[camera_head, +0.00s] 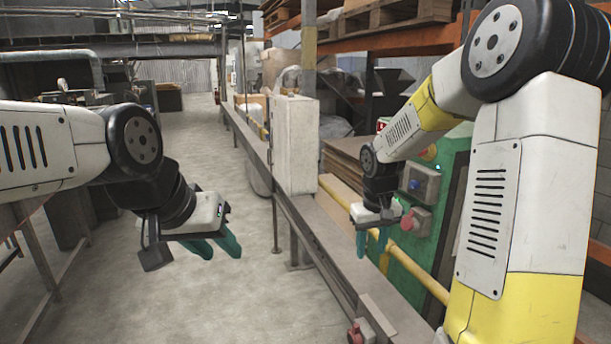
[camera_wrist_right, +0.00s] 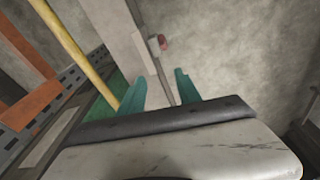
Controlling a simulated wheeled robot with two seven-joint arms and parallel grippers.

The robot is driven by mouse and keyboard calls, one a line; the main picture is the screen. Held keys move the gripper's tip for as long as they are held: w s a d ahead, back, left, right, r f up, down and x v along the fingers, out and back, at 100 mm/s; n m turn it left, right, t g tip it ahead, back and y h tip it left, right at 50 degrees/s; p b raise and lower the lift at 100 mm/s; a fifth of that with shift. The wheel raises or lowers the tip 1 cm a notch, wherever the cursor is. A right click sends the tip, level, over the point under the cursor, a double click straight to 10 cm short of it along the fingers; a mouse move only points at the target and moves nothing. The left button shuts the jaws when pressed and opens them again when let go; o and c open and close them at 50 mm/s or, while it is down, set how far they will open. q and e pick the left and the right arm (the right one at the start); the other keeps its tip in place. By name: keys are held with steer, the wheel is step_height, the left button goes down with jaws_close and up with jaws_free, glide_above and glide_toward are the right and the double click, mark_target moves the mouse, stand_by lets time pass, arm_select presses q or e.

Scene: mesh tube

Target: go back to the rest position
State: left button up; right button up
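My left gripper (camera_head: 222,256) hangs in the air at left centre of the head view, over the bare floor of the aisle. Its two teal fingers point down with a gap between them, and it is empty. My right gripper (camera_head: 371,254) hangs near the green machine and the long rail in the head view, fingers down and apart. The right wrist view shows the same right gripper (camera_wrist_right: 160,84) open, with nothing between its teal fingers. Neither gripper touches anything that I can see.
A long grey rail (camera_head: 323,235) runs down the middle, with a pale upright box (camera_head: 294,145) beside it. A yellow pipe (camera_head: 413,279) and a green machine (camera_head: 447,200) stand at the right. The concrete floor (camera_head: 190,310) is clear at left centre.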

steer(key=s+a+r+m+t+y, duration=0.1)
steer(key=s+r+t, duration=0.1)
steer(key=s+r, duration=0.5)
steer(key=s+a+r+m+t+y, duration=0.1)
steer(key=s+r+t, duration=0.1)
steer(key=s+r, duration=0.5)
steer(key=s, duration=0.6)
steer(key=shift+s+a+r+t, duration=0.2)
steer(key=shift+s+t, duration=0.1)
steer(key=shift+s, duration=0.1)
steer(key=shift+d, duration=0.1)
